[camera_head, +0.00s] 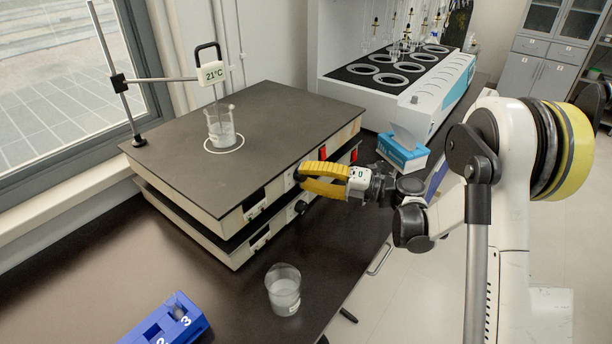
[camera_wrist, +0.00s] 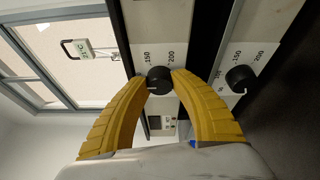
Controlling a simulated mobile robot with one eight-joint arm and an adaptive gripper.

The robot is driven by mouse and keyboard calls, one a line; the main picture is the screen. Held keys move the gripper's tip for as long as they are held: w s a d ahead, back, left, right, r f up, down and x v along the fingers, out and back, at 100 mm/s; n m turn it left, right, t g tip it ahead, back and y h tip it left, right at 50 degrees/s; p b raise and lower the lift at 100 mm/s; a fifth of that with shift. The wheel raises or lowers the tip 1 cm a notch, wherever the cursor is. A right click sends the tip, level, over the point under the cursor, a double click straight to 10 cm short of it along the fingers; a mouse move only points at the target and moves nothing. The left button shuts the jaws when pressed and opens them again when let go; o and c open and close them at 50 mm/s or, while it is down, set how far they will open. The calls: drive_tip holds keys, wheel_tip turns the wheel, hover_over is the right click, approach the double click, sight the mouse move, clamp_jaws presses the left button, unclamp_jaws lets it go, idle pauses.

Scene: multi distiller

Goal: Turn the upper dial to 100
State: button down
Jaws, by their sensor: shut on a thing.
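The upper dial (camera_wrist: 159,80) is a round black knob with a pale mark, on the light front panel of the upper hotplate. The printed numbers 150 and 200 show beside it. My gripper (camera_head: 303,175), with yellow fingers, is shut on this dial, one finger on each side in the wrist view. In the head view the fingers largely hide the dial. I cannot read its exact setting. The lower dial (camera_wrist: 241,78) sits apart on the lower hotplate and also shows in the head view (camera_head: 300,207), below my fingers.
The upper hotplate (camera_head: 260,105) is stacked on the lower one. A beaker (camera_head: 221,127) stands on top, beside a thermometer reading 21°C (camera_head: 211,73). Another beaker (camera_head: 283,290) and a blue rack (camera_head: 165,322) stand in front. A blue-white box (camera_head: 403,152) is close behind my gripper.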

drive_tip(key=c, duration=1.3)
unclamp_jaws()
drive_tip(key=v, duration=1.2)
